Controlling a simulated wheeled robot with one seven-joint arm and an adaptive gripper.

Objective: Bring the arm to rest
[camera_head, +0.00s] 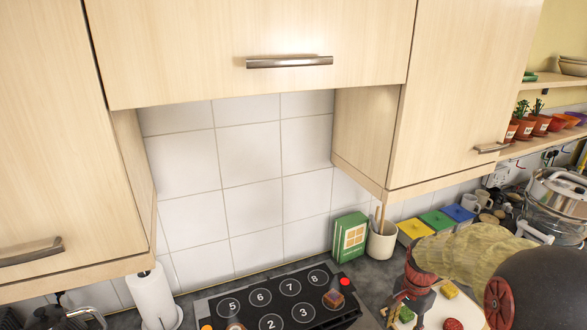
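My arm comes in from the lower right, with a dark rounded link, red rings and a mottled yellow-green section. My gripper (404,298) is at the far end of the arm, small and low, over the counter beside the hob. Its fingers are too small and cluttered to tell open from shut, or whether anything is between them. A white board (428,317) with small coloured pieces lies just below and behind it, partly hidden by the arm.
A hob panel (262,291) with numbered rings lies left of the gripper. A green box (349,237), a utensil pot (382,241) and coloured canisters (437,221) line the wall. A paper towel roll (154,296) stands left. Wall cupboards (460,90) hang above.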

